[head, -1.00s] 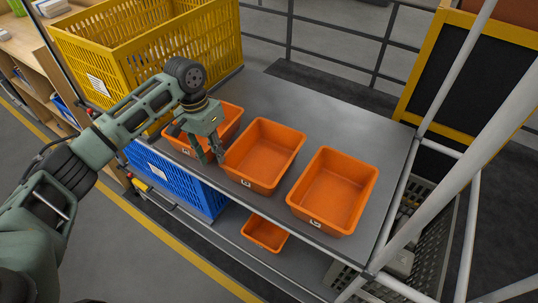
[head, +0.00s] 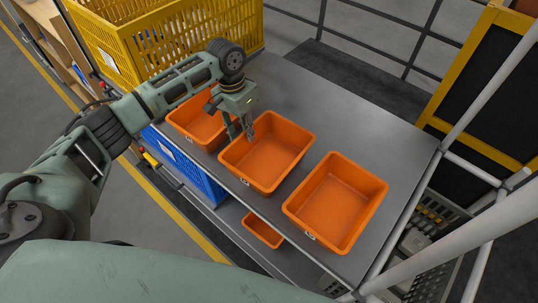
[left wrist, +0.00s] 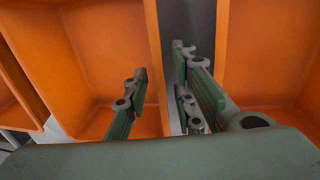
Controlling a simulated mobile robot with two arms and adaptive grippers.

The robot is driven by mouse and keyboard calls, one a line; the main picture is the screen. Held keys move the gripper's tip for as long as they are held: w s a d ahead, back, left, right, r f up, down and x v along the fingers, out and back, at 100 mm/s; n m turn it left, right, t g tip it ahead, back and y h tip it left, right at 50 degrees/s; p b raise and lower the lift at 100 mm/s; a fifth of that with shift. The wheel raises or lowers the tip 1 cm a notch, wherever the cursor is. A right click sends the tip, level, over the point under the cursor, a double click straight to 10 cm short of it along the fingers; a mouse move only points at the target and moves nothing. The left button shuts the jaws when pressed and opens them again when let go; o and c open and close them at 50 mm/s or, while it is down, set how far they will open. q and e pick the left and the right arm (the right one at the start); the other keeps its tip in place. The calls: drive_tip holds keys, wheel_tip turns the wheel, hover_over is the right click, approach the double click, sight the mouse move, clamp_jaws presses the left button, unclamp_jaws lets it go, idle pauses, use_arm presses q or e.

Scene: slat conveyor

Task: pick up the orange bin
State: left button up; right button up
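Three orange bins stand in a row on the grey shelf top: a left bin (head: 192,127), a middle bin (head: 270,158) and a right bin (head: 338,203). My left gripper (head: 240,136) points down at the left rim of the middle bin, its two fingers apart. In the left wrist view the gripper (left wrist: 163,75) has one finger over the inside of a bin (left wrist: 105,55) and the other over the gap beside its wall. I cannot tell whether either finger touches the wall. My right gripper is not in view.
A yellow crate (head: 170,45) stands behind the left bin. A blue crate (head: 188,165) and a smaller orange bin (head: 262,230) are on the lower level. White posts (head: 500,85) rise at the right. The shelf top (head: 335,105) behind the bins is clear.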

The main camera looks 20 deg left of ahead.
sight(250, 151)
use_arm(q)
drive_tip(key=f, duration=0.2)
drive_tip(key=d+f+p, duration=0.1)
drive_tip(key=shift+s+f, duration=0.2)
drive_tip(key=shift+f, duration=0.45)
drive_tip(key=shift+a, duration=0.1)
drive_tip(key=shift+c, duration=0.3)
drive_tip(key=c, duration=0.5)
clamp_jaws()
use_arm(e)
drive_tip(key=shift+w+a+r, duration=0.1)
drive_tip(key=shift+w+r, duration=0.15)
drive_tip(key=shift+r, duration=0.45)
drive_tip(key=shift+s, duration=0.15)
